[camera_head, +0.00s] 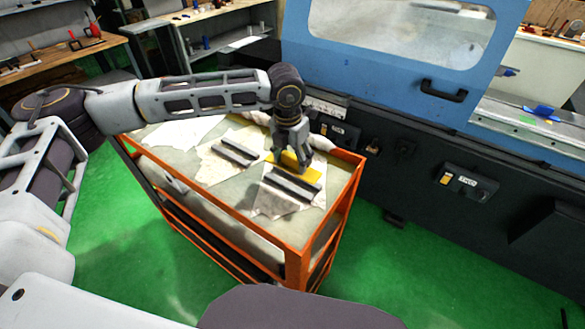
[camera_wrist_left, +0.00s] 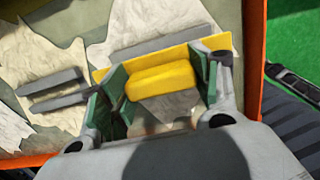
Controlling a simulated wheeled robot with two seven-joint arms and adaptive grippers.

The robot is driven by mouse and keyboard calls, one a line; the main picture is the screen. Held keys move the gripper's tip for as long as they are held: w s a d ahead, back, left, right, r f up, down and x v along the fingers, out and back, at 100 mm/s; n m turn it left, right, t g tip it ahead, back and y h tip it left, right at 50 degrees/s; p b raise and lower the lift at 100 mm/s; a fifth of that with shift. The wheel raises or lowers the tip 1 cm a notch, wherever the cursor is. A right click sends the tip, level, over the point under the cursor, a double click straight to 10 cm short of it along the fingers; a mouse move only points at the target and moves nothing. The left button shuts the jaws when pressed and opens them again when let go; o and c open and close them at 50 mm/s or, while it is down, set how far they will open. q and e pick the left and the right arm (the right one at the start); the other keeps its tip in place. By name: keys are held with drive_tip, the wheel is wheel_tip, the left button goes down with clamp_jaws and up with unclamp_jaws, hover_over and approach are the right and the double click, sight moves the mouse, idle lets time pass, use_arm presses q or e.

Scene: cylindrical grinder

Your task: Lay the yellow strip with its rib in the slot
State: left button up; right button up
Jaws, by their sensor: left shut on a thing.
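My left gripper (camera_head: 291,158) is shut on the yellow strip (camera_head: 307,172) over the right part of the cart top. In the left wrist view the yellow strip (camera_wrist_left: 208,45) shows a flat plate and a thick raised rib (camera_wrist_left: 162,80) between my fingers (camera_wrist_left: 164,84). A pair of dark grey bars with a slot between them (camera_head: 291,187) lies on paper just in front of the strip. In the wrist view one grey bar (camera_wrist_left: 155,44) shows beyond the strip; the strip hides the rest. I cannot tell whether the strip touches the bars. My right gripper is not in view.
A second pair of grey bars (camera_head: 234,152) lies on paper to the left, also in the wrist view (camera_wrist_left: 54,90). The cart has a raised orange rim (camera_head: 333,153). The blue and dark grinder (camera_head: 400,45) stands right behind it.

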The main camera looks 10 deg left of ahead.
sight(293, 155)
use_arm(q)
drive_tip(key=shift+r+b, duration=0.35)
drive_tip(key=shift+r, duration=1.9)
drive_tip(key=shift+s+f, duration=0.1)
